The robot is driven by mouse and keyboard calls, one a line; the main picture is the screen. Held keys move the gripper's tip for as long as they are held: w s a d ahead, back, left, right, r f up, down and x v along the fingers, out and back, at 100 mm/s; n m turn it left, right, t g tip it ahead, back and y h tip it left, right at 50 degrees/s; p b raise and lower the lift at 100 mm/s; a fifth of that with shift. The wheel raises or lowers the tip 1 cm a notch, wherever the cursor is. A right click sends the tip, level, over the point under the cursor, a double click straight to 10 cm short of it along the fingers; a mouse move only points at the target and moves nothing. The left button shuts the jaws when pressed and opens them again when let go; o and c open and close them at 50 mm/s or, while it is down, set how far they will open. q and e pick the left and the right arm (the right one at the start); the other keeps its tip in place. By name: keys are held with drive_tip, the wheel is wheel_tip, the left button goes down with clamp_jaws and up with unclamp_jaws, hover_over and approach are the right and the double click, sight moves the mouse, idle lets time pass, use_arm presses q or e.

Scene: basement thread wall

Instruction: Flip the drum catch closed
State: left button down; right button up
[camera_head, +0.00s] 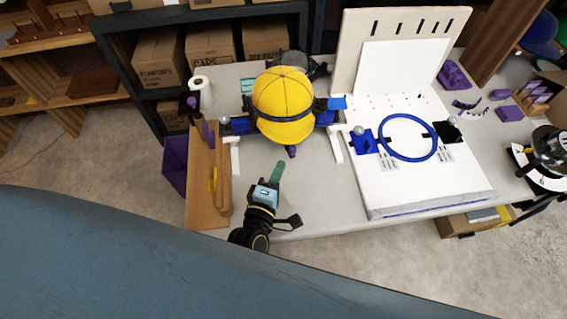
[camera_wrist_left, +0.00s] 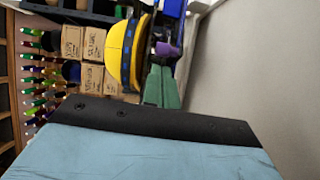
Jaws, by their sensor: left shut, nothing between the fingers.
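A yellow cap (camera_head: 284,105) sits on the drum holder on the table, with a dark blue band across its front. A small purple piece (camera_head: 291,151), which looks like the drum catch, sticks out below the cap's near edge; I cannot tell its exact position. My left gripper (camera_head: 277,171) is just below and left of it, its green fingers together and empty, apart from the purple piece in the head view. In the left wrist view the green fingers (camera_wrist_left: 160,86) point up toward the cap (camera_wrist_left: 119,55) and the purple piece (camera_wrist_left: 166,49). The right gripper is out of view.
A blue hoop (camera_head: 407,138) lies on a white board (camera_head: 430,190) to the right. A brown wooden tray (camera_head: 206,190) and a purple bin (camera_head: 175,162) are at the left. Boxes fill the shelf behind.

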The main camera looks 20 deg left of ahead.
use_arm(q)
drive_tip(key=s+d, duration=0.4)
drive_tip(key=s, duration=0.5)
drive_tip(key=shift+s+r, duration=0.15)
drive_tip(key=shift+s, duration=0.25)
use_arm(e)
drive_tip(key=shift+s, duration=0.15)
use_arm(q)
drive_tip(key=shift+d, duration=0.1)
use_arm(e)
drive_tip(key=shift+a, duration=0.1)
